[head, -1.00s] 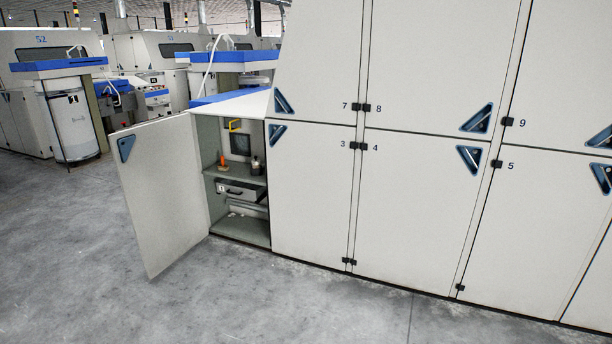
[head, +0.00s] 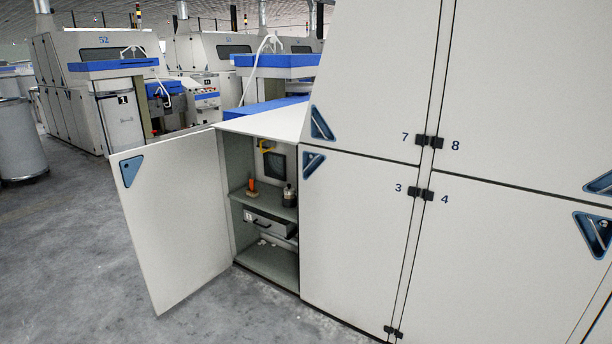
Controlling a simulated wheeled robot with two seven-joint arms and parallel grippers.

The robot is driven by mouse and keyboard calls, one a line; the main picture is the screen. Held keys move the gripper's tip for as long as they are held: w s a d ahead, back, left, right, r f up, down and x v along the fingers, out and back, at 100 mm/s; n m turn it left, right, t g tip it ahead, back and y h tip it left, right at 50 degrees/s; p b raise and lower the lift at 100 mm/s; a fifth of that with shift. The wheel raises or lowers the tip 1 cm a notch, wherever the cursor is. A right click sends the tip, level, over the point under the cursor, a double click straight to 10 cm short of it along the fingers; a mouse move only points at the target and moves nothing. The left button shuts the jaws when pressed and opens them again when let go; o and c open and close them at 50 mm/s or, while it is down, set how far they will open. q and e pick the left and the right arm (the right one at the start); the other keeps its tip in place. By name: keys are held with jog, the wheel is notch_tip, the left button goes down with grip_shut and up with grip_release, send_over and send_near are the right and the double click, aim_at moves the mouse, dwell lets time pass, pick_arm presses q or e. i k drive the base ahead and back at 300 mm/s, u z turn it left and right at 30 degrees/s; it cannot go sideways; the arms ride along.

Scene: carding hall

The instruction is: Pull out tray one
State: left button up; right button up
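Tray one (head: 270,224) is a grey drawer-like tray with a dark handle and a small label reading 1. It sits below the middle shelf (head: 281,208) inside the open cabinet (head: 238,197) and looks pushed in. The cabinet's white door (head: 177,222) stands swung open to the left, with a blue triangular recess near its top corner. Neither of my grippers is in the head view.
Closed numbered panels (head: 355,238) run to the right. Grey floor (head: 75,255) is clear at the left front.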

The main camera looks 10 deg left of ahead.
aim_at(282, 227)
jog(key=u, duration=0.55)
jog(key=i, duration=2.55)
jog(key=u, duration=0.3)
jog(key=i, duration=1.4)
jog(key=z, duration=0.05)
